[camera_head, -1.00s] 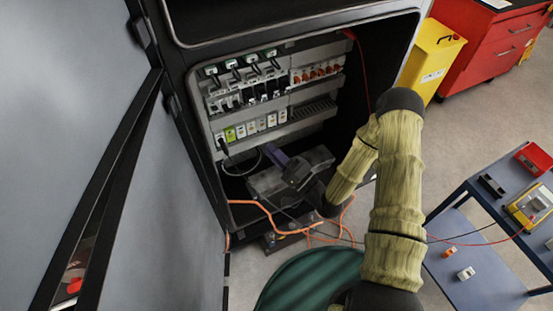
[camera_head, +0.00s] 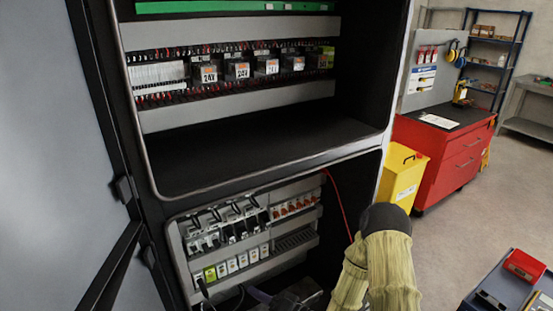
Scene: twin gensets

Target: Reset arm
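My arm, in a ribbed yellowish cover with a dark elbow, rises at the bottom right of centre in the head view. It stands in front of the open electrical cabinet (camera_head: 262,150). The arm's far end runs down toward the lower compartment. A dark grey part shows at the bottom edge there, but my gripper's fingertips are cut off by the frame, so its state is hidden. The lower compartment holds rows of breakers (camera_head: 226,230) and a red cable (camera_head: 341,203). The upper compartment holds a row of relays marked 24V (camera_head: 238,70).
The open grey cabinet door (camera_head: 60,130) fills the left side. A yellow bin (camera_head: 402,178) and a red tool cabinet (camera_head: 447,160) stand right of the cabinet. A blue cart (camera_head: 490,283) carrying a red box (camera_head: 524,265) is at the lower right. Floor shows between them.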

